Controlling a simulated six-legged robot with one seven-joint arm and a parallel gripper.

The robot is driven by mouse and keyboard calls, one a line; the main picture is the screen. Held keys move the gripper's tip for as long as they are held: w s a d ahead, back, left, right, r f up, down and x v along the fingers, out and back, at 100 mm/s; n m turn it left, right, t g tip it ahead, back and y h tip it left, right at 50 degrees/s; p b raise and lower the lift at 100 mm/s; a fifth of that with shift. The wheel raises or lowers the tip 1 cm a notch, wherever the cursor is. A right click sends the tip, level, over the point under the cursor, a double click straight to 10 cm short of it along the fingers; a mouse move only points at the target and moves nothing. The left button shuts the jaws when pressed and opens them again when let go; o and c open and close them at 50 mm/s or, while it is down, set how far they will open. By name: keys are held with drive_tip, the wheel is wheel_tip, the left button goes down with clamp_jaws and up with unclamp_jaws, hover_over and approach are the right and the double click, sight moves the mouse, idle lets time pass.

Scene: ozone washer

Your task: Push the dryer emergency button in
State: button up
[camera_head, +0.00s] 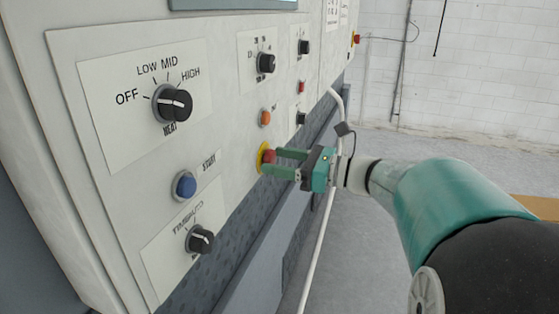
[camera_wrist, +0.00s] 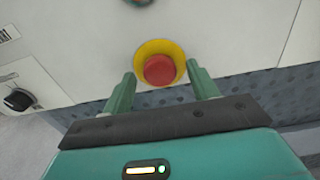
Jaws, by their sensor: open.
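The dryer emergency button is a red mushroom knob on a yellow round base, low on the white control panel. It shows in the wrist view (camera_wrist: 159,70), centred ahead of my gripper, and in the head view (camera_head: 268,157). My gripper (camera_wrist: 160,88) is open and empty, with one green finger on each side of the red knob. In the head view my gripper (camera_head: 276,162) reaches in from the right with its fingertips at the button. I cannot tell whether the fingers touch the panel or the yellow base.
The panel has a heat knob (camera_head: 172,103), a blue start button (camera_head: 184,185), a timer knob (camera_head: 200,239), an orange button (camera_head: 264,118) and several small controls near the emergency button. A white pipe (camera_head: 322,225) runs down behind my gripper. Another red button (camera_head: 356,39) is farther back.

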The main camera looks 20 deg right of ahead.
drive_tip(key=v, duration=1.3)
drive_tip(key=shift+s, duration=0.15)
drive_tip(key=s+a+f+n+g+h, duration=0.3)
drive_tip(key=a+f+n+h, duration=0.3)
drive_tip(key=a+n, duration=0.3)
drive_tip(key=s+a+f+n+g+h, duration=0.4)
drive_tip(key=a+n, duration=0.6)
drive_tip(key=n, duration=0.8)
wheel_tip(320, 180, down, 3)
drive_tip(key=s+h, duration=0.1)
drive_tip(key=h, duration=0.1)
drive_tip(key=shift+s+f+h, duration=0.25)
drive_tip(key=shift+s+h, duration=0.1)
drive_tip(key=shift+h, duration=0.05)
